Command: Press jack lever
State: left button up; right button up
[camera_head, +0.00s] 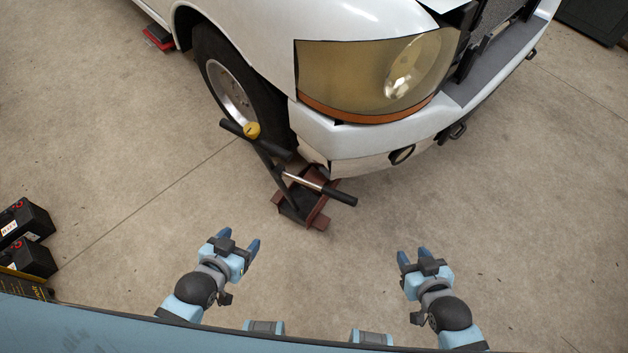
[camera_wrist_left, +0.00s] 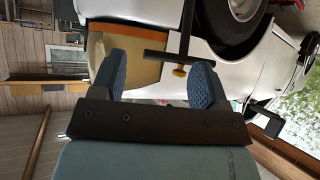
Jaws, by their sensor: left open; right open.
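A floor jack with a dark red base (camera_head: 318,213) stands on the floor under the front corner of the white pickup. Its black T-shaped handle (camera_head: 270,142) rises up and to the left, with a yellow knob (camera_head: 252,130) on it. A jack lever with a silver rod and black grip (camera_head: 340,196) sticks out to the right. My left gripper (camera_head: 240,240) is open and empty, in front of and left of the jack. The left wrist view shows the handle's crossbar (camera_wrist_left: 136,54) and knob (camera_wrist_left: 180,71) beyond the open fingers (camera_wrist_left: 160,78). My right gripper (camera_head: 413,254) is open and empty, right of the lever.
The white pickup (camera_head: 240,25) fills the top, its front wheel (camera_head: 232,95) beside the jack handle and its bumper (camera_head: 350,150) above the jack. Black batteries (camera_head: 30,240) sit at the left edge. The concrete floor around the grippers is clear.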

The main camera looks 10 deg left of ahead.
dwell(0.3)
pick_arm(q)
jog(key=shift+w+d+f, duration=0.1)
jog(key=shift+d, duration=0.1)
jog(key=c, duration=0.5)
jog(key=shift+h, duration=0.4)
jog(key=w+d+b, duration=0.1)
jog(key=w+d+f+b, duration=0.1)
jog(key=shift+w+d+b, duration=0.35)
jog(key=shift+w+d, duration=0.05)
jog(key=c, duration=0.7)
jog(key=w+d+b, duration=0.2)
jog(key=w+d, duration=0.1)
jog(key=w+d+g+h+b, duration=0.1)
jog(key=w+d+b, duration=0.1)
jog(key=d, duration=0.2)
jog(key=w+d+h+b, duration=0.1)
jog(key=w+d+b, duration=0.2)
jog(key=d, duration=0.1)
jog(key=shift+w+f+m, duration=0.15)
jog(key=shift+w+m, duration=0.15)
jog(key=shift+w, duration=0.05)
grip_shut()
jog(key=shift+w+d+g+h, duration=0.1)
jog(key=shift+d+g+h, duration=0.2)
